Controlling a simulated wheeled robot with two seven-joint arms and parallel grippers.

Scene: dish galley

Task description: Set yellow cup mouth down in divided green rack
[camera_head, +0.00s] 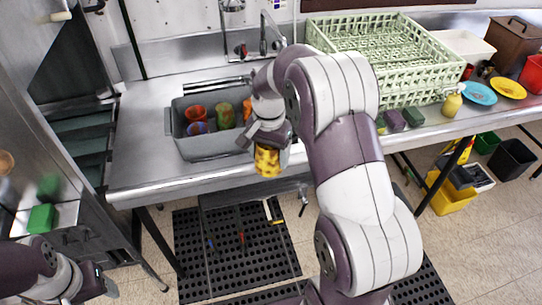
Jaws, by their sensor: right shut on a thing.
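My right gripper (270,138) is shut on the yellow cup (267,162), which has darker patches. It holds the cup in front of the counter edge, just right of the grey bin. Which way the cup's mouth faces I cannot tell. The divided green rack (385,62), pale green with a grid of compartments, stands on the counter at the back right. My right arm hides part of its front left. My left gripper (105,285) is at the lower left, away from the counter; its fingers are too unclear to judge.
A grey bin (205,150) on the counter holds several cups. A tap (265,40) stands behind. A black mat (235,250) covers the floor.

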